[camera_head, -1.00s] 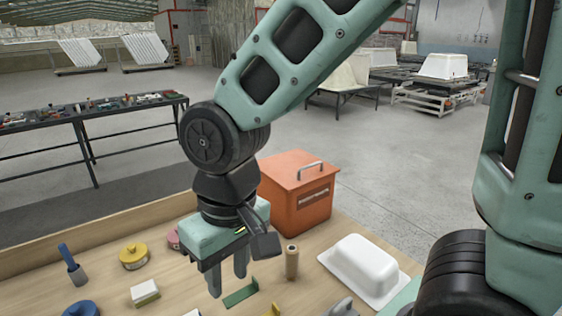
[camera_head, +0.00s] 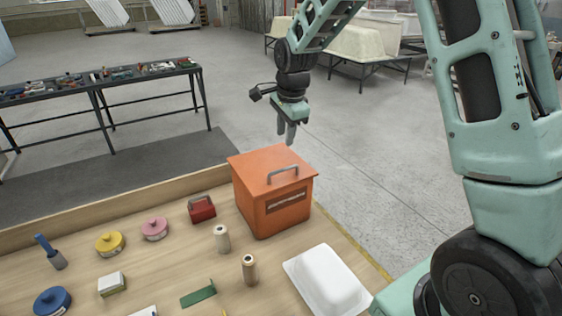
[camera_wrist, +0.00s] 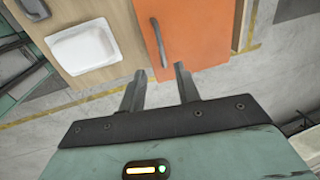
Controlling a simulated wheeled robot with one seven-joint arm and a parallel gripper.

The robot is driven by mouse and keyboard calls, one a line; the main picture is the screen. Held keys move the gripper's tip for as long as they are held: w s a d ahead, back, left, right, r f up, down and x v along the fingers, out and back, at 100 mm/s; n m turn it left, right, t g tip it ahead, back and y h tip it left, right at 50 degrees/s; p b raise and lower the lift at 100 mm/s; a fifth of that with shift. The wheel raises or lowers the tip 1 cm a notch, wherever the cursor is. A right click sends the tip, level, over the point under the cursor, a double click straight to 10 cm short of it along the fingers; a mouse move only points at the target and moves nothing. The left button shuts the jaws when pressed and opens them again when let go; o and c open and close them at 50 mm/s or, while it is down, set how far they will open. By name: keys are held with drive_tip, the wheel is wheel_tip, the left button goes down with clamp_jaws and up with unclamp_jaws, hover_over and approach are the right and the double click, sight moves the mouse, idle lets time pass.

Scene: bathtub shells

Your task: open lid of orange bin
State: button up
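The orange bin (camera_head: 273,200) stands at the back right corner of the wooden table. Its flat orange lid (camera_head: 262,164) lies closed on top and carries a grey bar handle (camera_head: 283,174). The bin also shows in the wrist view (camera_wrist: 180,28), with its handle (camera_wrist: 159,42) ahead of my fingers. My gripper (camera_head: 286,133) hangs above and behind the bin, fingers pointing down, apart from the lid. In the wrist view my gripper (camera_wrist: 160,82) has its two fingers spread with nothing between them.
A small red box (camera_head: 202,209), two wooden cylinders and several small items lie left and front on the table (camera_head: 165,265). Open floor lies behind the bin. A dark bench (camera_head: 100,80) stands back left.

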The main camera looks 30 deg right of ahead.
sight(281, 171)
drive_tip(key=f+p, duration=0.1)
drive_tip(key=f, duration=0.3)
drive_tip(key=w+f+p, duration=0.1)
drive_tip(key=f, duration=0.3)
drive_tip(key=w+f+p, duration=0.1)
drive_tip(key=f, duration=0.3)
drive_tip(key=shift+w+f+p, duration=0.1)
drive_tip(key=shift+w+p, duration=0.1)
drive_tip(key=shift+p, duration=0.1)
clamp_jaws()
